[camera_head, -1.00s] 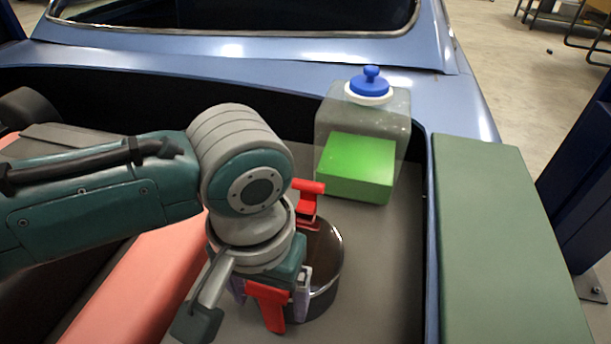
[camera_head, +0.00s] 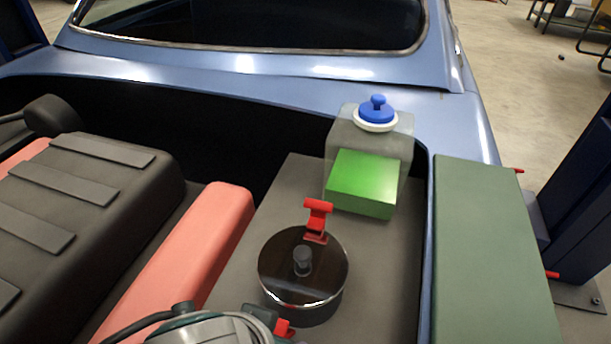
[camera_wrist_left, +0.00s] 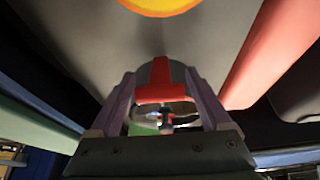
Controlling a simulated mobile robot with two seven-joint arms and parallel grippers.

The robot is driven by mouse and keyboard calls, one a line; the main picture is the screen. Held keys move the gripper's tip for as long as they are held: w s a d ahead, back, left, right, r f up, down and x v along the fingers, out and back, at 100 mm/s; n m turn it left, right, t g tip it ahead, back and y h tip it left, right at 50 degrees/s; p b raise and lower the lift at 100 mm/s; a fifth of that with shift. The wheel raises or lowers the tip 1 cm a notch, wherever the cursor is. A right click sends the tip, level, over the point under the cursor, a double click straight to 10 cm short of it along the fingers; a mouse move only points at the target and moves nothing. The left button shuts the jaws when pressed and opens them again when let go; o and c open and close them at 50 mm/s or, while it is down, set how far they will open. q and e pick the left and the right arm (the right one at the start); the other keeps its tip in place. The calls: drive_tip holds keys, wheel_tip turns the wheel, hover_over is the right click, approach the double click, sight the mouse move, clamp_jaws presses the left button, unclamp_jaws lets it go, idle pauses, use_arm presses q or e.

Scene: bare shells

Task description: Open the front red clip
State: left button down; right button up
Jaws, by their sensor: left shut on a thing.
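A round dark pot with a glossy lid (camera_head: 318,277) and a dark knob (camera_head: 302,261) stands on the grey floor of the car's bay. The back red clip (camera_head: 318,218) stands up at the far side of its rim. The front red clip (camera_head: 284,328) shows only as a small red piece at the near side, mostly hidden by my left arm (camera_head: 215,330). In the left wrist view, my left gripper (camera_wrist_left: 161,78) has its two pale purple fingers on either side of the red clip (camera_wrist_left: 155,95) and is shut on it. My right gripper is not in view.
A clear tank with a green block (camera_head: 362,184) and blue cap (camera_head: 377,108) stands behind the pot. A pink bar (camera_head: 190,250) lies left of it, and a green box (camera_head: 490,250) lies right. Bare grey floor (camera_head: 385,270) is free right of the pot.

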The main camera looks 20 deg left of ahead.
use_arm(q)
drive_tip(key=shift+s+f, duration=0.25)
drive_tip(key=shift+s, duration=0.1)
unclamp_jaws()
drive_tip(key=shift+s+r, duration=0.1)
drive_tip(key=shift+r, duration=0.45)
drive_tip(key=p+v, duration=0.3)
drive_tip(key=v, duration=0.6)
